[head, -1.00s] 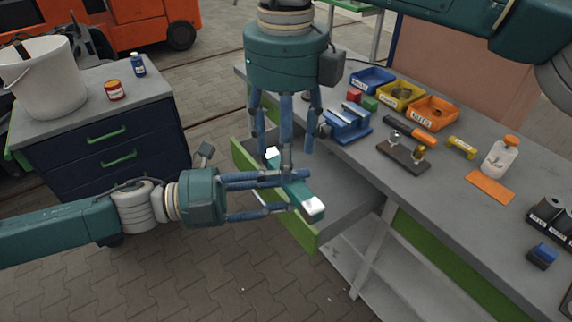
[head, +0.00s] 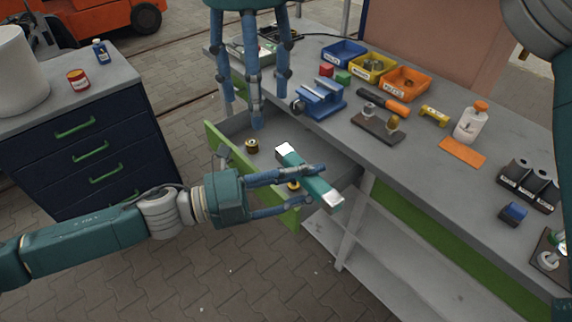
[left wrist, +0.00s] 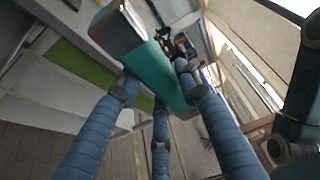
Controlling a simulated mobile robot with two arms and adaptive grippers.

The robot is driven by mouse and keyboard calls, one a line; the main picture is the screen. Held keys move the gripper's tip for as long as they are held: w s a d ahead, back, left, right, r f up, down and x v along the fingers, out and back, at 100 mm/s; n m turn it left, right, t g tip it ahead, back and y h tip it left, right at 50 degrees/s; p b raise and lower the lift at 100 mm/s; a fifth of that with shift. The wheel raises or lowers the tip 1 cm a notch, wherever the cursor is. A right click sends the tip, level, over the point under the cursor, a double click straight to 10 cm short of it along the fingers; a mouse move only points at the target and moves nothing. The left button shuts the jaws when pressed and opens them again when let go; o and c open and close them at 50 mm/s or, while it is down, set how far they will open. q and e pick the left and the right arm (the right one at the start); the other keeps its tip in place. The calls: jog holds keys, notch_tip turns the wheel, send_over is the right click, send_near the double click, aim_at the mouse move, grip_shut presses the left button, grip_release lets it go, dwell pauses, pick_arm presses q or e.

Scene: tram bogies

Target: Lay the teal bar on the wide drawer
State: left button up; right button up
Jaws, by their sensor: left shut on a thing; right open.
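The teal bar (head: 312,182) has pale ends and lies slanted in my left gripper (head: 318,188), which is shut on it. In the left wrist view the bar (left wrist: 152,62) is between my left fingers (left wrist: 160,105). In the head view the bar is over the wide drawer (head: 345,170), which stands pulled out below the workbench top with a green front. A gap between bar and drawer cannot be measured. My right gripper (head: 254,90) is open and empty, pointing down above the drawer's far end. Parts of the drawer floor are hidden by my left gripper and the bar.
Two small brass-coloured round parts, one (head: 252,146) at the drawer's left and one (head: 293,185) partly behind my fingers, lie in the drawer. The workbench (head: 420,170) carries a blue vise (head: 320,97), bins and a bottle (head: 471,122). A dark drawer cabinet (head: 90,150) stands left.

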pick_arm(q)
jog(key=shift+d+f, duration=0.15)
jog(key=shift+d, duration=0.3)
pick_arm(e)
send_over(307, 176)
jog(key=w, duration=0.1)
notch_tip(307, 176, down, 5)
pick_arm(q)
jog(key=shift+a, duration=0.15)
pick_arm(e)
jog(key=f, duration=0.7)
jog(key=a+f, duration=0.1)
jog(key=f, duration=0.3)
jog(key=shift+a, duration=0.1)
jog(key=c, duration=1.4)
pick_arm(q)
jog(key=o, duration=1.2)
pick_arm(e)
grip_shut()
pick_arm(q)
jog(key=shift+o, duration=0.8)
